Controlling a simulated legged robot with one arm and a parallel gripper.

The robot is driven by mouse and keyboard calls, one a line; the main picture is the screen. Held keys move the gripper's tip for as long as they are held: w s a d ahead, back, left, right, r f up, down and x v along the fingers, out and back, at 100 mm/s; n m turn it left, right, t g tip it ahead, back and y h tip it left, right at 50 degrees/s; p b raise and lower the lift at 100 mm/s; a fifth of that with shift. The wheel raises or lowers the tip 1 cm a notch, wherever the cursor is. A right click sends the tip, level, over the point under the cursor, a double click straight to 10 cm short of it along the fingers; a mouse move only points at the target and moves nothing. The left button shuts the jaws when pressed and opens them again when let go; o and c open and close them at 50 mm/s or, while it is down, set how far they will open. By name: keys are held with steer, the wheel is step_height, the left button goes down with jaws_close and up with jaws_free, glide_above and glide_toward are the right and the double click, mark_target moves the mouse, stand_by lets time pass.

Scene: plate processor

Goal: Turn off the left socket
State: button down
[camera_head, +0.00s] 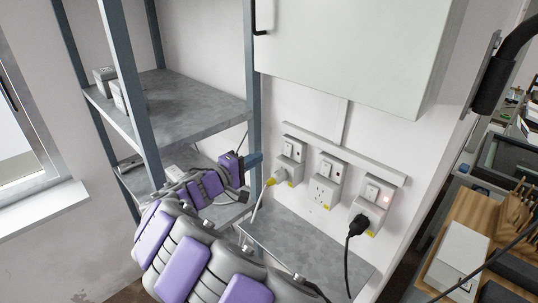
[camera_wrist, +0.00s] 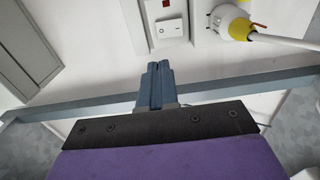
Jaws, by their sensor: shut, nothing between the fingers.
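The left socket (camera_head: 291,158) is a white wall unit with a rocker switch and a white plug with a yellow part in it. In the wrist view its switch (camera_wrist: 170,28) is a white rocker beside a small dark red indicator (camera_wrist: 166,3), cut by the top edge. The plug (camera_wrist: 236,23) shows to the right of the switch. My gripper (camera_head: 259,158) is shut and empty, just left of the left socket. In the wrist view its blue-grey fingertips (camera_wrist: 159,67) point at the switch panel, below the switch and apparently apart from it.
The middle socket (camera_head: 325,182) has no plug. A metal shelf post (camera_head: 252,95) stands close to my gripper, and a grey bench top (camera_head: 300,250) lies below the sockets. A white cabinet (camera_head: 360,50) hangs above.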

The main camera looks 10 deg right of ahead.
steer(key=s+d+f+m+g+y+b, duration=0.15)
steer(key=s+d+m+g, duration=0.3)
steer(key=s+d, duration=0.7)
steer(key=s+d+m+g+y+b, duration=0.25)
steer(key=s+d+g, duration=0.5)
steer(key=s, duration=0.65)
steer(key=s+a+f+y, duration=0.3)
steer(key=s+a+f, duration=0.1)
steer(key=s, duration=0.4)
steer(key=s+a+f+y+b, duration=0.1)
steer(key=s+a+f+y, duration=0.2)
steer(key=s, duration=0.4)
steer(key=s+a+f+y+b, duration=0.1)
steer(key=s+a+f+y, duration=0.3)
steer(key=s, duration=0.4)
steer(key=shift+s+a+f, duration=0.3)
steer(key=shift+a+f, duration=0.05)
steer(key=shift+f, duration=0.15)
